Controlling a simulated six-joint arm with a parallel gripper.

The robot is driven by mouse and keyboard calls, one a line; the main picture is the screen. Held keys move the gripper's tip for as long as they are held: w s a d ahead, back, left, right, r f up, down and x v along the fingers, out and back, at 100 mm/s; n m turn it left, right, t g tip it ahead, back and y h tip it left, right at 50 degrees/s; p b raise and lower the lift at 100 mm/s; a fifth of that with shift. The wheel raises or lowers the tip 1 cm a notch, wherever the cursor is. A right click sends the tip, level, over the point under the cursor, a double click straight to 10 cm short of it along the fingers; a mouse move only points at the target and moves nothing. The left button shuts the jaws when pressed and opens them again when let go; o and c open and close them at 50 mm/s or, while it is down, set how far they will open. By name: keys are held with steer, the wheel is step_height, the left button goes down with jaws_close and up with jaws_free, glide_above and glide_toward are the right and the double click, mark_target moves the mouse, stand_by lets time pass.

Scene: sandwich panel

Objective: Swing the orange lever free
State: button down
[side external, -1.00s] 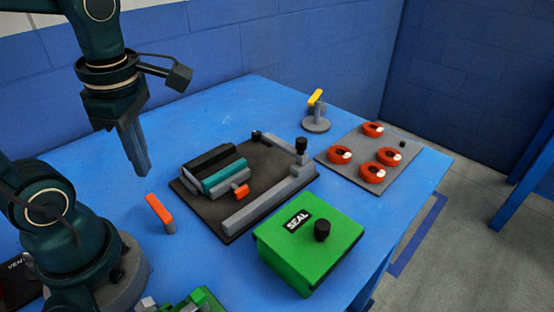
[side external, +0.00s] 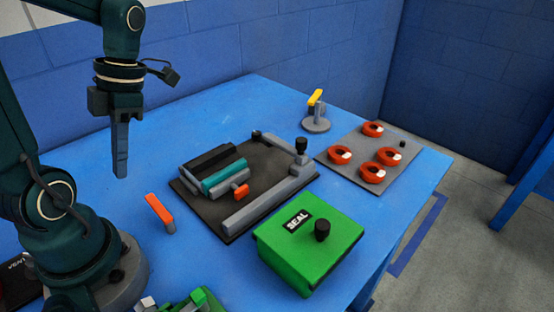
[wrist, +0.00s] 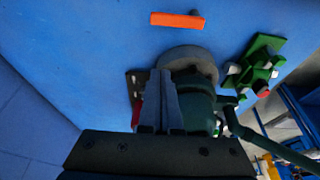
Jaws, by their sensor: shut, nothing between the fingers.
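An orange-topped lever (side external: 160,210) on a short grey post stands on the blue table, left of the dark plate; its orange bar also shows at the top of the wrist view (wrist: 177,20). A smaller orange-ended handle (side external: 241,191) sits at the front of a layered black, teal and grey stack (side external: 222,182) on that plate. Which of the two the task means, I cannot tell. My gripper (side external: 120,174) is shut and empty, pointing down in the air, up and left of the standing lever and apart from it. Its fingers show in the wrist view (wrist: 161,76).
The dark plate (side external: 190,200) carries a grey rail (side external: 262,206) with a black knob. A green SEAL box (side external: 310,252) stands in front. A grey board (side external: 345,180) with several red rings and a yellow-topped post (side external: 316,112) are to the right. Green parts (side external: 200,300) lie near my base.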

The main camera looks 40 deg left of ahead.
mark_target(161, 213)
steer(key=x, duration=0.9)
steer(key=shift+s+f, duration=0.15)
steer(key=shift+f, duration=0.35)
steer(key=shift+w+r, duration=0.1)
steer(key=shift+w, duration=1.85)
steer(key=shift+w+m, duration=0.15)
steer(key=shift+m, duration=0.55)
